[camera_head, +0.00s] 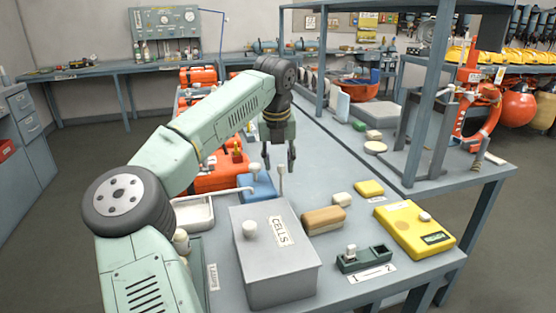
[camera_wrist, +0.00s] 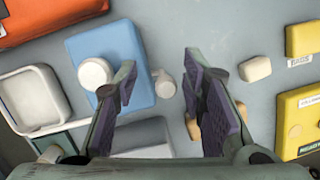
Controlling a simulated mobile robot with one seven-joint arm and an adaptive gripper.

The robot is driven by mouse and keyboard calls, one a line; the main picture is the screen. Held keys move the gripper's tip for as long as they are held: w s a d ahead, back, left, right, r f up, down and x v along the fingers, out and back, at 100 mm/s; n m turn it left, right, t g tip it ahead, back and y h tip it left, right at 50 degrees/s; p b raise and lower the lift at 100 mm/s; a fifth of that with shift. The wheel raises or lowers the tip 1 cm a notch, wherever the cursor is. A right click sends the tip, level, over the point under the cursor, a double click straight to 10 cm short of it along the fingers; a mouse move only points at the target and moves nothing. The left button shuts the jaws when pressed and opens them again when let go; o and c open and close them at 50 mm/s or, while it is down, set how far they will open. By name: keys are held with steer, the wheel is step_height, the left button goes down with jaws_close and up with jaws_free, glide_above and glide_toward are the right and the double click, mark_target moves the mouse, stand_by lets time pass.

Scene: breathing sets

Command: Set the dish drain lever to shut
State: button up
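A white dish (camera_head: 193,212) stands left of a blue box (camera_head: 258,188) in the head view; the dish (camera_wrist: 35,99) is at the left of the wrist view. A pale knob (camera_head: 182,241) by the dish's near side is partly hidden by my arm. My gripper (camera_head: 279,157) points down above the bench near the blue box. Its fingers (camera_wrist: 160,68) are apart with nothing held.
A grey box marked CELLS (camera_head: 272,268) with a white knob stands in front. A tan-topped block (camera_head: 323,219), a green switch block (camera_head: 363,258) and a yellow case (camera_head: 413,231) lie to its right. Orange cases (camera_head: 217,178) stand behind the dish. A shelf post rises at right.

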steer(key=v, duration=1.2)
